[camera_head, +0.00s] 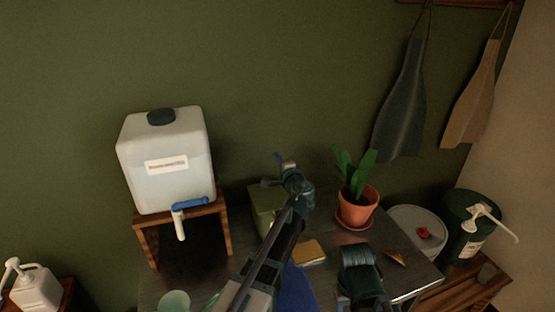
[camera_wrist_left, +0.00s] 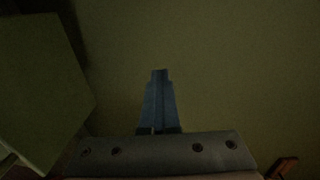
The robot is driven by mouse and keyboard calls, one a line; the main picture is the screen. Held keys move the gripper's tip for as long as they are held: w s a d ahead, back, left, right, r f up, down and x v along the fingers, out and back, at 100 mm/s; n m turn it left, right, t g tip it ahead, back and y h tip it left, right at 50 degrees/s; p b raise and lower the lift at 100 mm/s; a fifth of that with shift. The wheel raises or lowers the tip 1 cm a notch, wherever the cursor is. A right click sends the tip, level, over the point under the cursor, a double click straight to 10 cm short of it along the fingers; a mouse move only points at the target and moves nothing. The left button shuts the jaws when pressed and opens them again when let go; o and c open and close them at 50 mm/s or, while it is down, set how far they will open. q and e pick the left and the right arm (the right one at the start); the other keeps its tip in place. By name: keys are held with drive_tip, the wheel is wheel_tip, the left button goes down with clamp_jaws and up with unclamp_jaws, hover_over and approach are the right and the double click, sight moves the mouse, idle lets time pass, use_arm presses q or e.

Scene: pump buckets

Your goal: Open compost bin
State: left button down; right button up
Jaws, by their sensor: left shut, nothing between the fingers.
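A green box-shaped bin (camera_head: 263,208), which I take to be the compost bin, stands at the back of the table against the wall. My left arm and gripper cover its right part, and I cannot tell whether its lid is fully closed. My left gripper (camera_head: 287,169) is above and just right of the bin, shut and empty. In the left wrist view, the shut fingers (camera_wrist_left: 159,100) point at the bare wall, and a flat green panel (camera_wrist_left: 40,90), apparently part of the bin, fills the left side, apart from the fingers. My right gripper cannot be made out.
A potted plant (camera_head: 357,205) stands right of my left gripper. A white water tank (camera_head: 165,165) with a blue tap sits on a wooden stand (camera_head: 222,240) to the left. A yellowish sponge-like block (camera_head: 309,252) and a blue cloth (camera_head: 297,290) lie in front.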

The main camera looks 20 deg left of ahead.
idle(0.7)
use_arm(q)
drive_tip(key=c, duration=1.2)
unclamp_jaws()
drive_tip(key=p+v, duration=0.1)
drive_tip(key=v, duration=1.2)
drive_tip(key=shift+s+d, duration=0.2)
drive_tip(key=shift+s, duration=0.15)
